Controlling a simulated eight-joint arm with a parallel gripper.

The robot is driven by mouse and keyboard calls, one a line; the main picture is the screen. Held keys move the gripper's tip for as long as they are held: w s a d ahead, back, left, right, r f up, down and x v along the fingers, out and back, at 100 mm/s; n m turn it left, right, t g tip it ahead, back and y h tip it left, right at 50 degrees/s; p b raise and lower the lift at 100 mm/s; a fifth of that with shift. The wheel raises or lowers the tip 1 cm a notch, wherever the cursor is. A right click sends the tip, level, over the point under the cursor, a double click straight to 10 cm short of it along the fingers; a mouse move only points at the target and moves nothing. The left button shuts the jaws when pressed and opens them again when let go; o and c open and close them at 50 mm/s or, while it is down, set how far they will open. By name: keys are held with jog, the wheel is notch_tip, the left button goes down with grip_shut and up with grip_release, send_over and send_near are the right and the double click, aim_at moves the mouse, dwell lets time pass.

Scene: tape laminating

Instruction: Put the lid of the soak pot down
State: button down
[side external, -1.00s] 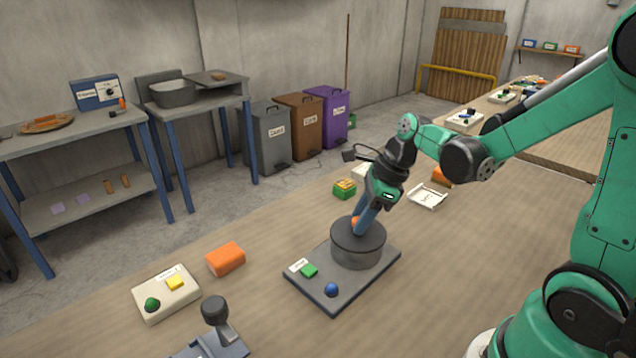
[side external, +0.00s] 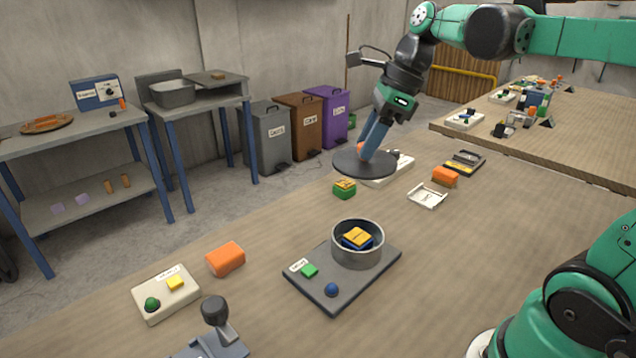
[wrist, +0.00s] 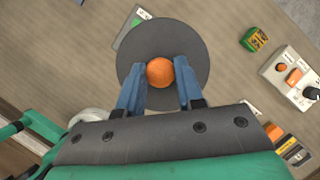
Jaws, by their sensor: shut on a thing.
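The lid (side external: 364,164) is a flat dark grey disc with an orange knob. My gripper (side external: 370,150) is shut on the knob and holds the lid in the air, above and behind the soak pot. In the wrist view the orange knob (wrist: 160,72) sits between the two blue fingers, with the disc (wrist: 140,40) beyond it. The soak pot (side external: 357,254) is a round grey pot, open at the top, on a dark base plate (side external: 335,300) with a green button and a blue knob. A yellow and blue block (side external: 357,237) lies inside it.
A green and yellow block (side external: 344,188), a white control box (side external: 390,170), a white tray (side external: 428,196) and an orange block (side external: 445,176) stand behind the pot. Another orange block (side external: 225,259) lies left. The table right of the pot is clear.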

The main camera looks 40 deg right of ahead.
notch_tip(320, 180, up, 6)
jog(key=shift+f, duration=0.25)
jog(key=shift+w+r, duration=0.2)
jog(key=w+a+f, duration=0.3)
jog(key=w, duration=0.4)
jog(key=w+a+f, duration=0.2)
jog(key=w+a, duration=0.1)
jog(key=w, duration=0.4)
jog(key=f, duration=1.5)
jog(key=shift+w+f, duration=0.3)
jog(key=shift+f, duration=2.35)
jog(key=shift+f, duration=0.15)
jog(key=c, duration=0.6)
grip_release()
jog(key=shift+o, duration=0.2)
